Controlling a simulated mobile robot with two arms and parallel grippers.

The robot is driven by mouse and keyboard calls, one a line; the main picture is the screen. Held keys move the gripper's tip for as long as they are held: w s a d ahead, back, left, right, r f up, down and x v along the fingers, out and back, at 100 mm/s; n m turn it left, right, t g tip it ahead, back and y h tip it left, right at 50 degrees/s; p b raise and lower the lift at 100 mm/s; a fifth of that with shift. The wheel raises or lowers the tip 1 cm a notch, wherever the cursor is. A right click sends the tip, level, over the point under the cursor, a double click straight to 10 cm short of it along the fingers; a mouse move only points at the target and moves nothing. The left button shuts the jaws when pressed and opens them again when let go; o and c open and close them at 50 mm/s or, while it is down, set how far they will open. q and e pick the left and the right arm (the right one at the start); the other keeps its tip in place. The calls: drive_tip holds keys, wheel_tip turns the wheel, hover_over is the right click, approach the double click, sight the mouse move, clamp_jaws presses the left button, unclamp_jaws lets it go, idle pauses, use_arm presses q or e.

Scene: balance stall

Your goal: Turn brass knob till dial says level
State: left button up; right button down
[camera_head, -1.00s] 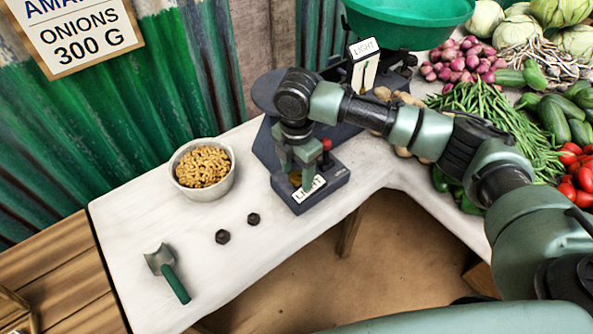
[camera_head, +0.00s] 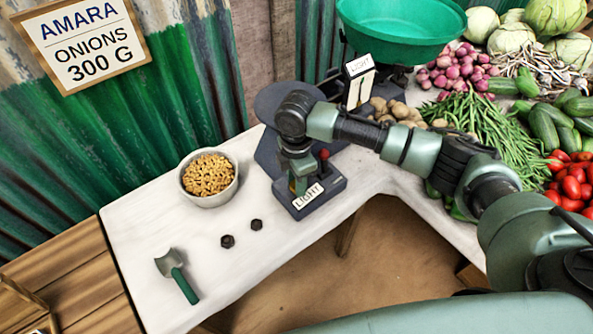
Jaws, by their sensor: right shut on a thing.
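The balance (camera_head: 327,188) is a dark grey scale on the white table. Its box carries a white plate (camera_head: 308,196) reading LIGHT and a red-tipped lever. The upright dial (camera_head: 358,88) has a white face with a dark pointer, and the sign above it also reads LIGHT. My right gripper (camera_head: 299,182) points down over the box, shut on the brass knob. The fingers hide nearly all of the knob. My left gripper is not in view.
A bowl of nuts (camera_head: 210,178) stands left of the balance. Two dark weights (camera_head: 228,241) and a green-handled scoop (camera_head: 178,275) lie in front. A green pan (camera_head: 402,28) and vegetables fill the back right.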

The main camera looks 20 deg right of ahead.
drive_tip(key=m+p, duration=0.1)
drive_tip(key=p, duration=0.1)
drive_tip(key=m+p, duration=0.2)
drive_tip(key=shift+r, duration=0.25)
drive_tip(key=shift+f+m+p, duration=0.2)
drive_tip(key=shift+m+p, duration=1)
drive_tip(key=shift+p, duration=0.1)
drive_tip(key=c, duration=1)
unclamp_jaws()
drive_tip(key=shift+o, duration=0.2)
drive_tip(key=shift+r+b, duration=0.45)
drive_tip(key=shift+r, duration=3.4)
